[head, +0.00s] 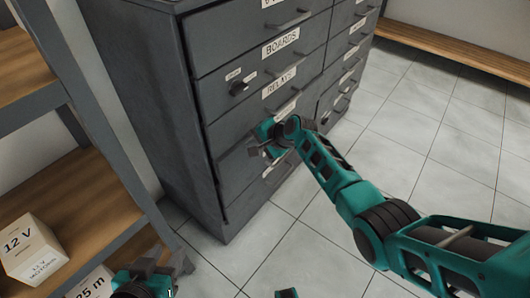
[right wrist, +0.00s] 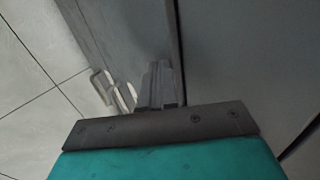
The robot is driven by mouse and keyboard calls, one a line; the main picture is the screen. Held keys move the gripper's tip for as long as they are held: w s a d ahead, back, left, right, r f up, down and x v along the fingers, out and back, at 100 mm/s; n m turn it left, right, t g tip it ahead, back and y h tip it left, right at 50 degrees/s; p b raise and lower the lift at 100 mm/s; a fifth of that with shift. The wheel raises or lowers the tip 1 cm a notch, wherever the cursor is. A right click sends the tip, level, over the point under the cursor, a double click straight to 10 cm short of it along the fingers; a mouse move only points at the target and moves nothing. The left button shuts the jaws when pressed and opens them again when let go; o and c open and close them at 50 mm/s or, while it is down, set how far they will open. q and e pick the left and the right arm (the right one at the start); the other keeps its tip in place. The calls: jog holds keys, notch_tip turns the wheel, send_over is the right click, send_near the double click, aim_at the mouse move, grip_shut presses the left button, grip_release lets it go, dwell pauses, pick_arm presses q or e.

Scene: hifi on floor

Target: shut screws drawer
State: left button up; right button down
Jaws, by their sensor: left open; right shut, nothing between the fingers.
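A grey drawer cabinet (head: 150,90) stands on the tiled floor, with labelled drawers in two columns. I can read "BOARDS" and "RELAYS" on the left column; no label legibly reads "SCREWS". My right gripper (head: 262,140) is at the drawer front below "RELAYS" and hides part of that front and its label. It is shut and empty. In the right wrist view its fingers (right wrist: 160,84) are together, close beside a grey drawer front (right wrist: 125,40). I cannot tell whether they touch it. My left gripper (head: 160,274) is open at the bottom left, away from the cabinet.
A wooden shelf rack (head: 70,205) stands on the left, with a "12 V" box (head: 30,250) and another box (head: 92,284) on it. A wooden bench (head: 455,50) is at the back right. The tiled floor (head: 440,130) is clear.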

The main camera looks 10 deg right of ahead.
jog(key=shift+w+a+r, duration=0.15)
jog(key=shift+w+a, duration=0.4)
jog(key=shift+w, duration=0.1)
jog(key=shift+a+r, duration=0.1)
jog(key=shift+r, duration=0.05)
